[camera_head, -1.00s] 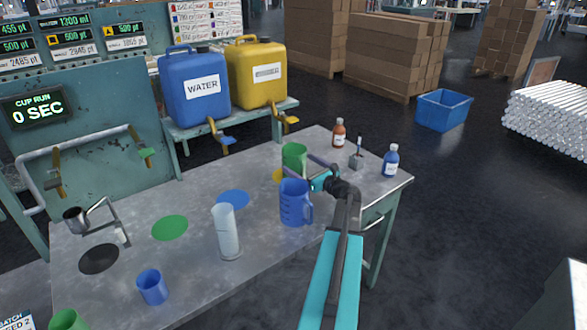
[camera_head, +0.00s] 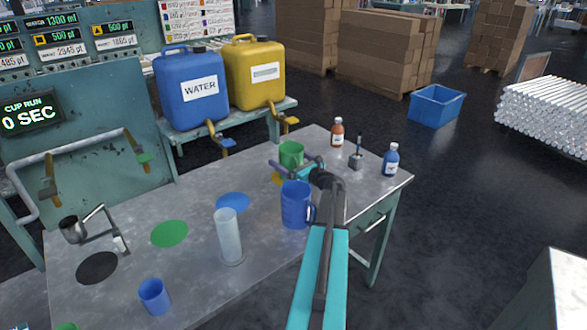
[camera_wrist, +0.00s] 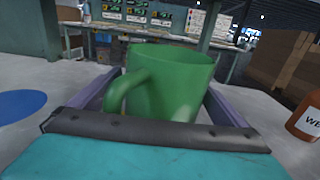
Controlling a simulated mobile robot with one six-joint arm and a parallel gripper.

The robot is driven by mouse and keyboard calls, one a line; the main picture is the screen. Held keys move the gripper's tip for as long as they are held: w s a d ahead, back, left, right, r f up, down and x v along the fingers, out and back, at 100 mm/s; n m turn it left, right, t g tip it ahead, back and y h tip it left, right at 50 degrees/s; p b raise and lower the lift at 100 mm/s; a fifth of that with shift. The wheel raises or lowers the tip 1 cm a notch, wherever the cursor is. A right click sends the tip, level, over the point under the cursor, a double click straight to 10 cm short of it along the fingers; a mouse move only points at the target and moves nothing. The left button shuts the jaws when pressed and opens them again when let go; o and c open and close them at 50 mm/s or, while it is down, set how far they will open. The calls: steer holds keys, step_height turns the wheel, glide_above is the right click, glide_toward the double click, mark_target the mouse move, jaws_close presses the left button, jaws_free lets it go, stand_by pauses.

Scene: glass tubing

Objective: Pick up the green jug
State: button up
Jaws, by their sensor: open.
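The green jug (camera_head: 291,154) stands upright on the metal table, behind the blue jug in the head view. In the wrist view the green jug (camera_wrist: 172,84) fills the middle, with its handle toward the left and near side. My gripper (camera_head: 294,166) is open, low over the table at the jug. In the wrist view its purple fingers (camera_wrist: 160,100) lie one on each side of the jug, with a gap on the right. Whether either finger touches the jug I cannot tell.
A blue jug (camera_head: 296,204) stands close beside my arm on the near side. A clear cylinder (camera_head: 229,236) and a small blue cup (camera_head: 155,296) stand nearer. A brown bottle (camera_head: 337,133), a blue bottle (camera_head: 390,160) and a small grey holder (camera_head: 356,160) stand to the right.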

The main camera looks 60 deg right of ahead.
mark_target(283, 148)
steer(key=shift+s+d, duration=0.1)
steer(key=shift+d, duration=0.05)
stand_by(0.3)
steer(key=c, duration=1.3)
steer(key=shift+r, duration=0.1)
steer(key=shift+r, duration=0.7)
steer(key=shift+r+b, duration=0.45)
steer(key=shift+r, duration=0.5)
steer(key=a+r+b+v, duration=0.1)
steer(key=b+v, duration=0.1)
steer(key=v, duration=1.4)
steer(key=shift+r, duration=0.25)
